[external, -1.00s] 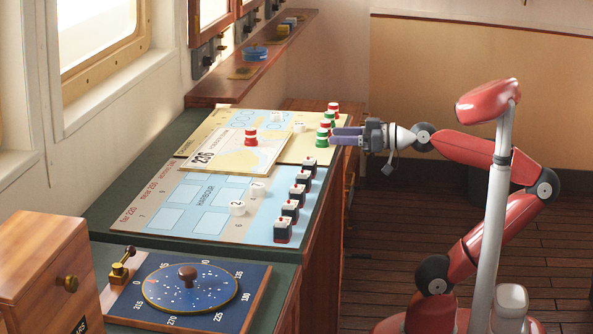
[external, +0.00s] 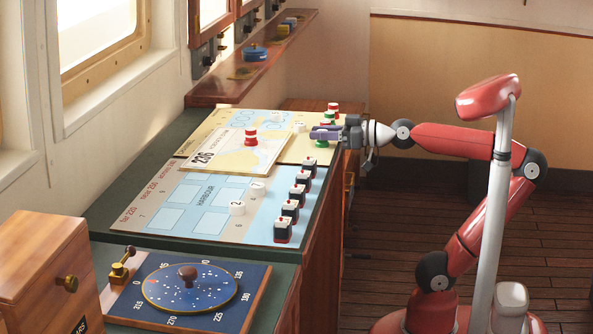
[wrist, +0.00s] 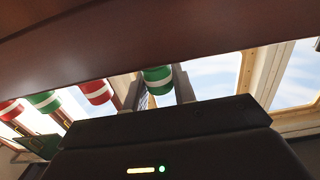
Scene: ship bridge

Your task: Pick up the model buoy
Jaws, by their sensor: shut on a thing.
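Several small red-and-white and green-and-white model buoys stand in a row along the right edge of the chart table. My gripper (external: 324,132) reaches in from the right, low over that edge. It is shut on the near green buoy (external: 322,143); its fingers hide part of this buoy in the external view. In the wrist view the green buoy with its white band (wrist: 157,78) sits between the two fingers. A red buoy (external: 333,107) stands just behind. Another red-and-white buoy (external: 250,137) stands on the numbered card. I cannot see a gap under the held buoy.
Black-and-white blocks (external: 297,192) stand in a row along the right edge, nearer the camera. White numbered discs (external: 237,208) lie on the harbour board (external: 190,219). A blue dial board (external: 190,290) and wooden box (external: 40,270) are in front.

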